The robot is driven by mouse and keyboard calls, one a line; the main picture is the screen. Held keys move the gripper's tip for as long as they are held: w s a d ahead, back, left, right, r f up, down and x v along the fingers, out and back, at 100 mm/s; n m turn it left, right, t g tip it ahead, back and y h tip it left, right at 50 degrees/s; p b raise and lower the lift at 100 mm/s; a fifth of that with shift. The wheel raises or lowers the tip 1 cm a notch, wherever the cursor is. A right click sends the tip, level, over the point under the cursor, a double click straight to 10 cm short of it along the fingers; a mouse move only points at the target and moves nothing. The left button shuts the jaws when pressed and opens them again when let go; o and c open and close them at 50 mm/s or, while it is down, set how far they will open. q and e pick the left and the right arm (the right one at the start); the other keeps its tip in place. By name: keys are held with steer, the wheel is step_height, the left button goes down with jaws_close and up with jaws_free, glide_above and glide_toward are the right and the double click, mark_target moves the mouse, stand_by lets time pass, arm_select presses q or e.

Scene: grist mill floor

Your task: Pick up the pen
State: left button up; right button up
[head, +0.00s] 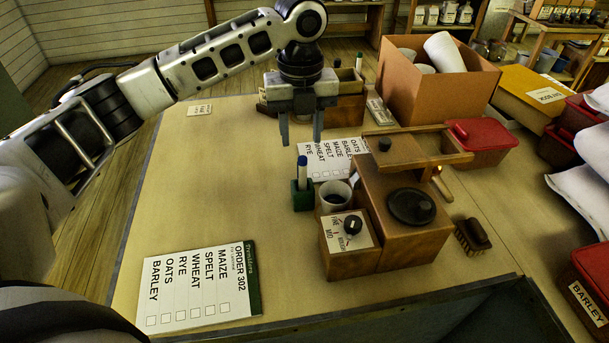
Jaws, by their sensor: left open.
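My right gripper is out of view.
A wooden mill box (397,230) with a black knob and a cup (335,196) stand right of the holder. An order card (200,285) lies front left; another card (330,160) lies behind the holder. A large orange-brown crate (425,100) stands behind. The table's left middle is clear.

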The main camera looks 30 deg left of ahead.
mark_target(302, 172)
arm_select(q)
step_height(302, 172, down, 5)
steer(key=shift+r, duration=0.2)
steer(key=shift+s+d+f, duration=0.1)
steer(key=shift+f, duration=1.25)
steer(key=shift+s+d+f, duration=0.1)
steer(key=shift+f, duration=1.2)
jaws_close()
